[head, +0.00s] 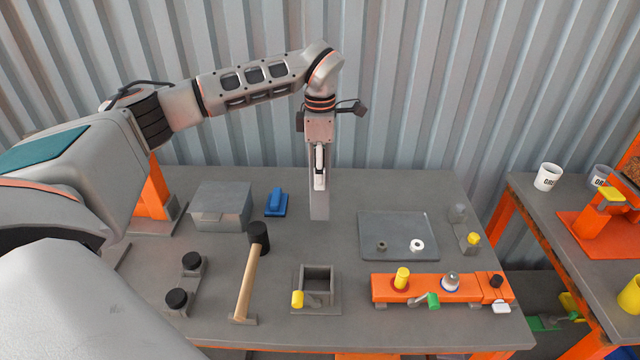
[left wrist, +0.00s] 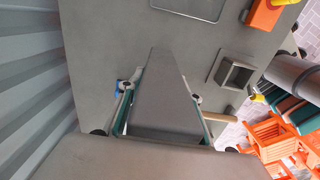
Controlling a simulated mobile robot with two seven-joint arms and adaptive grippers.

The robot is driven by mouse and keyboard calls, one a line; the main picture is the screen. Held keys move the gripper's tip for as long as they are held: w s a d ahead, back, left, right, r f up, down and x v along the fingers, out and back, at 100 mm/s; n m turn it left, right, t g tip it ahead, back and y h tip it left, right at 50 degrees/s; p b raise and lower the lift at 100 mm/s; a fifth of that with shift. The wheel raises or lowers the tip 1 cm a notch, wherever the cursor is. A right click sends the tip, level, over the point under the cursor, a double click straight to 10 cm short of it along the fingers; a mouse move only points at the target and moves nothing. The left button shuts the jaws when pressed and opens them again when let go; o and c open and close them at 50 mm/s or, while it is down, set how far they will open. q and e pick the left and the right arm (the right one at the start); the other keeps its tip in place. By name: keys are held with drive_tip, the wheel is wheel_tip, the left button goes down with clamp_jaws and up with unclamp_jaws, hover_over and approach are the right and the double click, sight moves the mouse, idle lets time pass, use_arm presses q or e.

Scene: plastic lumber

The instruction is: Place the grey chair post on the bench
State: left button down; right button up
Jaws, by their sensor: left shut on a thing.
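The grey chair post (head: 319,208) is a plain, straight, rectangular piece held upright over the back middle of the grey bench (head: 365,190). My left gripper (head: 319,182) points down and is shut on its upper part. In the left wrist view the post (left wrist: 165,95) runs away from the camera between the two fingers of the left gripper (left wrist: 164,98). I cannot tell whether its lower end touches the bench top. My right gripper is in neither view.
On the bench are a grey box (head: 222,205), a blue piece (head: 276,203), a mallet (head: 248,280), a square socket fixture (head: 316,285), a dark tray (head: 398,235) and an orange fixture (head: 425,290). Bench around the post is clear. A corrugated wall (head: 420,80) stands behind.

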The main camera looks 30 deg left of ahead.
use_arm(q)
drive_tip(key=shift+f, duration=1.85)
drive_tip(key=c, duration=1.4)
unclamp_jaws()
drive_tip(key=shift+f, duration=0.2)
wheel_tip(320, 180, up, 12)
drive_tip(key=shift+r, duration=0.2)
